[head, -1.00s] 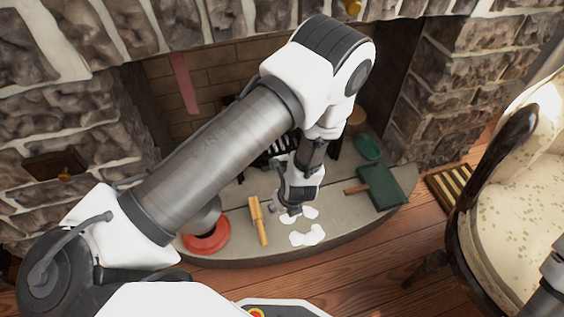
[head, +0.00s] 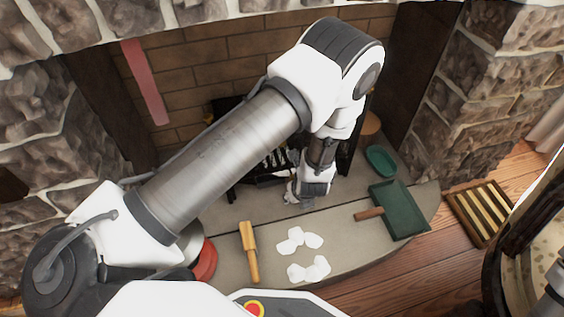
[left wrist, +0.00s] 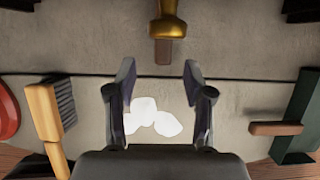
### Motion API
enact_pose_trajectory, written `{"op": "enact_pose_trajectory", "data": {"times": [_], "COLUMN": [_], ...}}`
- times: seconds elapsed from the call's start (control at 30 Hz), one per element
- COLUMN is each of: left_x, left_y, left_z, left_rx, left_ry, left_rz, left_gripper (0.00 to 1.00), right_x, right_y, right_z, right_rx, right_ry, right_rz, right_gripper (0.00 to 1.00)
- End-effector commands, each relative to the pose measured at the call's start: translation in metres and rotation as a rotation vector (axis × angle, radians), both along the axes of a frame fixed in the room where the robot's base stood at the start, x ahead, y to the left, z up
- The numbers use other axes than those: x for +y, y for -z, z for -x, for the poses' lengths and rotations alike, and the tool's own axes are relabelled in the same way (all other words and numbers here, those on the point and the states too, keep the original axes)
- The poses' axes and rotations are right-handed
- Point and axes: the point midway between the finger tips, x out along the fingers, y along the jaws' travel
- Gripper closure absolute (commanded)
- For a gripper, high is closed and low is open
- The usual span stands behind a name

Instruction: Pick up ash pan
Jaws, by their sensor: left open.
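A dark green flat pan with a short wooden handle, which looks like the ash pan (head: 402,212), lies on the stone hearth right of my left gripper (head: 302,200). Its handle points left, towards the gripper. In the left wrist view the ash pan (left wrist: 299,108) is at the right edge, partly cut off. My left gripper (left wrist: 158,75) is open and empty there, its fingers pointing to the hearth, apart from the pan. My right gripper is not in view; only a bit of my right arm shows at the right edge.
White lumps (head: 310,270) lie on the hearth (head: 360,250) near the gripper. A wooden brush (head: 249,250) and a red round object (head: 205,262) lie left. A green dish (head: 381,160) lies behind the pan. A brass-coloured knob (left wrist: 167,27) shows ahead. An armchair stands right.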

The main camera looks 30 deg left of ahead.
Motion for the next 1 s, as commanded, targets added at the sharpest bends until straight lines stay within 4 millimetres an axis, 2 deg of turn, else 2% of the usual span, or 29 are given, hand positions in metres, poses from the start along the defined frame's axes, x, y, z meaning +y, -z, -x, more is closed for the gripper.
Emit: {"op": "enact_pose_trajectory", "data": {"times": [0.03,0.1,0.2,0.47,0.5,0.63,0.67,1.0], "left_x": [0.001,0.002,0.007,0.009,0.009,0.009,0.009,0.009], "left_y": [0.014,0.029,0.042,0.044,0.044,0.044,0.044,0.043], "left_z": [-0.003,-0.007,-0.012,-0.014,-0.014,-0.014,-0.014,-0.014], "left_rx": [-0.001,0.0,-0.001,0.0,0.0,0.0,0.0,-0.002], "left_ry": [-0.001,-0.001,-0.001,0.001,0.001,0.001,0.001,0.0], "left_rz": [0.001,0.0,0.001,0.0,0.0,0.0,0.0,-0.001], "left_gripper": [0.48,0.48,0.48,0.48,0.51,0.97,1.0,1.0], "right_x": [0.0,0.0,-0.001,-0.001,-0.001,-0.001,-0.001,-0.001], "right_y": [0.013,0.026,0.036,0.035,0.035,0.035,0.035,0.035], "right_z": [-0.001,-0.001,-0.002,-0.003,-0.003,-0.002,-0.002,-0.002], "right_rx": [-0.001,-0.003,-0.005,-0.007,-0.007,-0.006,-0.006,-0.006], "right_ry": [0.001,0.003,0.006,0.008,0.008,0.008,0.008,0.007], "right_rz": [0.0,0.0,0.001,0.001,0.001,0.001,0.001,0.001], "right_gripper": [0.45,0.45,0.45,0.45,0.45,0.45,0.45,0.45]}}
